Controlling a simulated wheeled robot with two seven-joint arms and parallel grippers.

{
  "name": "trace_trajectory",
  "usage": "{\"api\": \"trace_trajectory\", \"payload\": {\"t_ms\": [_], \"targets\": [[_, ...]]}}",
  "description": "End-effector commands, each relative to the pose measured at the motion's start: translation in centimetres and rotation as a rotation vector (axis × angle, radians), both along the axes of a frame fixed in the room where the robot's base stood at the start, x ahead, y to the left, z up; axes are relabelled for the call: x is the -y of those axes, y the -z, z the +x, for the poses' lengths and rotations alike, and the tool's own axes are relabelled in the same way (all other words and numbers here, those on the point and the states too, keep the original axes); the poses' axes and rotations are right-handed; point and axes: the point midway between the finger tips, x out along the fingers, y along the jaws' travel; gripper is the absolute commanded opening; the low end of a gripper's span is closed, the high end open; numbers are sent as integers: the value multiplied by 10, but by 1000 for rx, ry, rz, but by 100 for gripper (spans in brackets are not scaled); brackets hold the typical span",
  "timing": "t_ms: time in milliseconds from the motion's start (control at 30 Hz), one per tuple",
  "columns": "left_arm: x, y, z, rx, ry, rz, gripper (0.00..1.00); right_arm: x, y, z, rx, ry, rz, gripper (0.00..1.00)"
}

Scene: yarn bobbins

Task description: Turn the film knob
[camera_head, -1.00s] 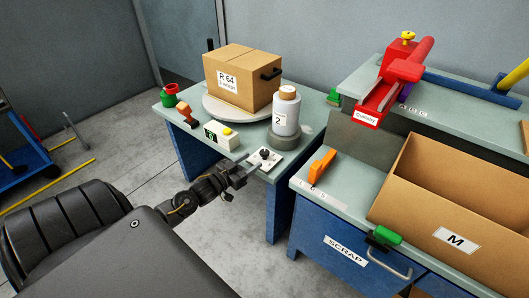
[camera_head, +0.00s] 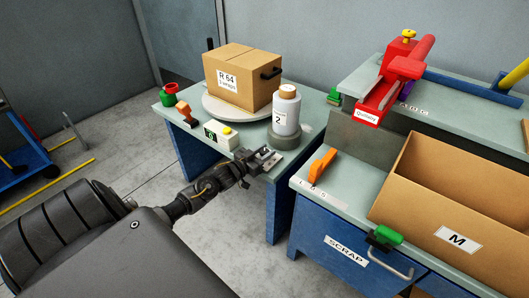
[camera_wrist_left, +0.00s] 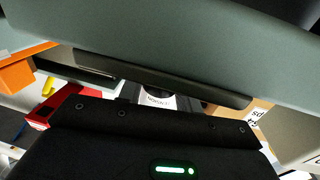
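A small pale plate (camera_head: 279,161) lies on the front corner of the left table in the head view. The black knob on it is now hidden behind my left gripper (camera_head: 266,157), which is at the plate. The left wrist view shows a white plate (camera_wrist_left: 150,101) with dark print and a partly covered dark round part (camera_wrist_left: 155,91), apparently the knob, beyond the dark gripper body. The finger gap is too small and covered to tell whether it is open or shut on the knob. My right gripper is not in view.
The scrap cabinet (camera_head: 330,236) is at right, with a gap between.

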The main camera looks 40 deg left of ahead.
Motion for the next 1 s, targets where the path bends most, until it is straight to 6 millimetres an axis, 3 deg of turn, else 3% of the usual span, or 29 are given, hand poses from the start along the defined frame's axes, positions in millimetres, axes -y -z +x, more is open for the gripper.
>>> {"api": "trace_trajectory", "payload": {"t_ms": [33, 167, 267, 367, 600, 867, 900, 1000], "targets": [[0, 0, 0, 0, -1, 0, 27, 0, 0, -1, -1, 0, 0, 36], [0, 0, 0, 0, -1, 0, 12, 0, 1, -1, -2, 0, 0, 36], [-1, 1, 1, 0, 24, 4, 11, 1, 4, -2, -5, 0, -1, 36], [-3, 2, 1, 2, 113, 8, 11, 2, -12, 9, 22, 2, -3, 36], [-1, 1, 0, 0, 247, 1, 11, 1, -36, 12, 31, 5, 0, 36], [0, 0, 0, 0, 252, -1, 11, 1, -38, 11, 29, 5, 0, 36], [0, 0, 0, 0, 252, 0, 37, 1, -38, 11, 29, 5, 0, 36], [0, 0, 0, 0, 252, 0, 50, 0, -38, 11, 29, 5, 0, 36]]}}
